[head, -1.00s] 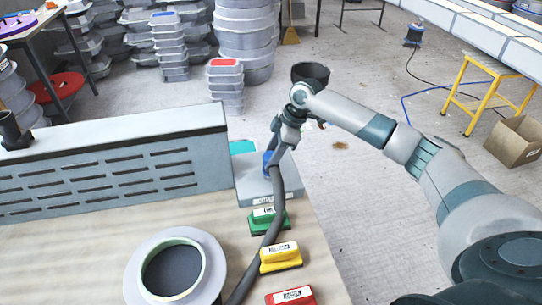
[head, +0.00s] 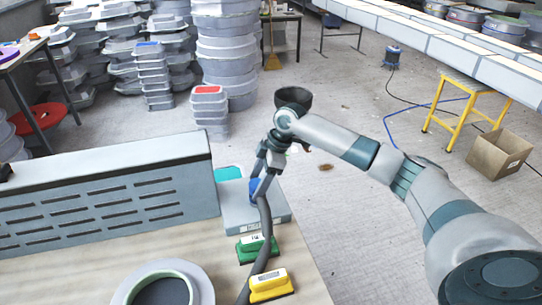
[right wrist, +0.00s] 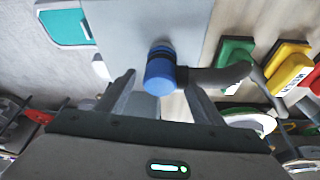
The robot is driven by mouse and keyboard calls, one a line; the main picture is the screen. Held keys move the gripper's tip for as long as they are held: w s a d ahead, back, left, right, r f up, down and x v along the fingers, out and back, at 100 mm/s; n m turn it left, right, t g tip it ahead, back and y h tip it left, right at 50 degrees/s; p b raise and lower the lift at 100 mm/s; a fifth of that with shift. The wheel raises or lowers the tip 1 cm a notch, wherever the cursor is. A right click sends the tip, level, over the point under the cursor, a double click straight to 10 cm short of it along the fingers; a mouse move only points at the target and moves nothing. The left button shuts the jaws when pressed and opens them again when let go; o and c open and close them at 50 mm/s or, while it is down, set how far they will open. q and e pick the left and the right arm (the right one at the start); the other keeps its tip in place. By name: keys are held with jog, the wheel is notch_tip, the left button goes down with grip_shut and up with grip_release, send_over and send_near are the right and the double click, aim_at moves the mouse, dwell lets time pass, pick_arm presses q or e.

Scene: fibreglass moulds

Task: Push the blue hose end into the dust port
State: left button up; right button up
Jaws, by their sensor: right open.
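The blue hose end (head: 256,190) is at the grey box (head: 238,218) at the bench's far edge. A dark grey hose (head: 266,240) runs from it towards me. In the right wrist view, the blue end (right wrist: 160,72) shows against the grey box (right wrist: 130,25), between and just beyond my finger tips. My right gripper (head: 262,178) is over it, fingers apart with gaps on both sides. I cannot make out the dust port, or tell whether the blue end sits in it. My left gripper is out of view.
Green (head: 256,248) and yellow (head: 269,285) blocks lie beside the hose. A grey slotted unit (head: 110,200) stands left of the box. A round flanged mould (head: 200,285) lies in front. Open floor (head: 350,220) is right of the bench.

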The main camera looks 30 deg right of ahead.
jog(key=b+v, duration=0.4)
jog(key=v, duration=1.2)
jog(key=shift+r+b, duration=0.3)
jog(key=shift+b, duration=0.1)
jog(key=shift+s+f, duration=0.1)
